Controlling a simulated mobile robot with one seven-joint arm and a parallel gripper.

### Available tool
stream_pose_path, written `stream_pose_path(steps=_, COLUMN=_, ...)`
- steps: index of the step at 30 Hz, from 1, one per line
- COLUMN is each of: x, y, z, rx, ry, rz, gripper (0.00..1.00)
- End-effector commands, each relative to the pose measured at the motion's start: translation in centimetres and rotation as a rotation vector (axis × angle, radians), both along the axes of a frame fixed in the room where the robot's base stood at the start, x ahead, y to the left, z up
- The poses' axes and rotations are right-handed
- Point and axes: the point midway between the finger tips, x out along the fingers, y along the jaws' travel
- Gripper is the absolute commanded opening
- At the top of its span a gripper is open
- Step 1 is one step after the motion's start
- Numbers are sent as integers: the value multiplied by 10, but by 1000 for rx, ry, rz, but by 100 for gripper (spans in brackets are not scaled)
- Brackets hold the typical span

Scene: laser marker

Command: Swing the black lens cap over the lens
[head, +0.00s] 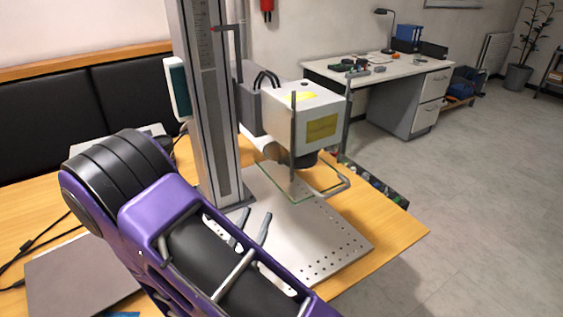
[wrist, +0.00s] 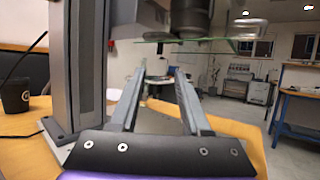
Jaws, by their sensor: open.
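The laser marker's white head (head: 305,110) hangs from a tall grey column. I cannot tell for sure which is the lens and which the cap. My gripper (head: 252,221) is open and empty, above the perforated plate, lower than these parts and apart from them. Its two fingers (wrist: 158,76) also show in the wrist view.
A clear pane (head: 290,188) on a grey rod frame hangs under the head. The column (head: 208,110) stands left of it. The perforated metal plate (head: 335,243) lies bare on the wooden table (head: 400,232). A dark cup (wrist: 15,96) stands at the left in the wrist view.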

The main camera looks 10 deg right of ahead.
Motion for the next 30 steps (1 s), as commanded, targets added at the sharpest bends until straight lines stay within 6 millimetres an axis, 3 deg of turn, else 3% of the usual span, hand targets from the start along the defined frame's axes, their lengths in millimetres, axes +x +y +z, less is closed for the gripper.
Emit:
stream_pose_path(steps=18, x=98, y=-67, z=50, rx=1, ry=-3, rz=-3, gripper=47)
stream_pose_path(steps=24, x=115, y=-77, z=58, rx=1, ry=-2, rz=-1, gripper=47)
stream_pose_path(steps=30, x=119, y=-79, z=59, rx=-1, ry=-1, rz=1, gripper=47)
